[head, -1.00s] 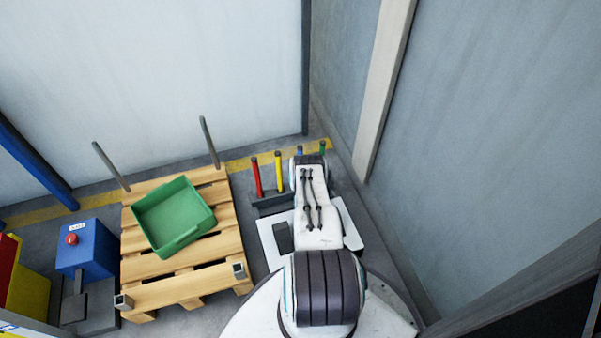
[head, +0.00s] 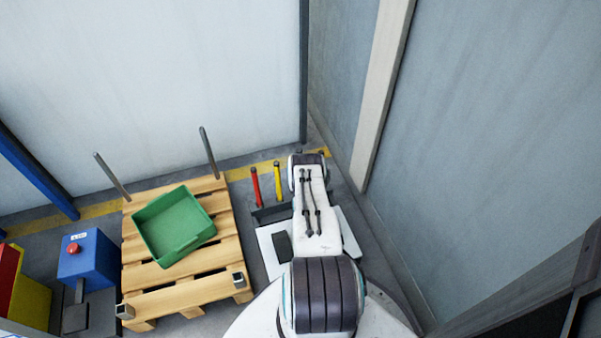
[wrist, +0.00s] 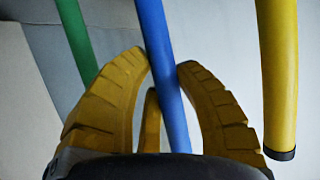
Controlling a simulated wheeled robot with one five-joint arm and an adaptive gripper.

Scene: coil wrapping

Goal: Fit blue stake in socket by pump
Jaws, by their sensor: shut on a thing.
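In the wrist view my gripper (wrist: 163,65) is shut on the blue stake (wrist: 168,85), which runs between its yellow fingers. The stake's lower end is hidden. In the head view my arm hides the gripper and nearly all of the blue stake. A blue box with a red button (head: 88,256), seemingly the pump, stands at the left. Beside it, at the pallet's near left corner, is a grey square socket (head: 124,311). Another socket (head: 238,280) is at the near right corner. No stake stands in either.
The pallet (head: 185,292) carries a green crate (head: 175,228) and two grey stakes (head: 110,176) at its far corners. Red (head: 256,187) and yellow (head: 277,183) stakes stand in the dark rack (head: 272,214). A green stake (wrist: 76,42) is left of my gripper. Walls close in behind and right.

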